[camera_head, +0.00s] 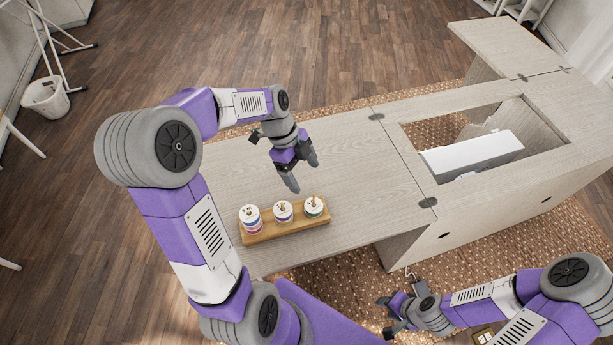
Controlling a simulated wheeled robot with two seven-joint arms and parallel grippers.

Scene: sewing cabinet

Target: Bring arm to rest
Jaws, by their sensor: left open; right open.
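My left gripper (302,178) is open and empty above the grey wooden cabinet leaf. Its fingers point down, just behind a wooden thread stand. My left arm reaches in from the left, bent high over the leaf. My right gripper (387,317) is low at the bottom right, in front of the cabinet and apart from it. It is open, and I see nothing between its fingers. My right arm comes in from the right edge.
The wooden stand (285,229) holds three spools (250,217) near the leaf's front edge. The sewing cabinet (405,145) has an opening with a white machine (470,153) inside. A white bin (45,100) stands at the far left. Bare leaf lies around the stand.

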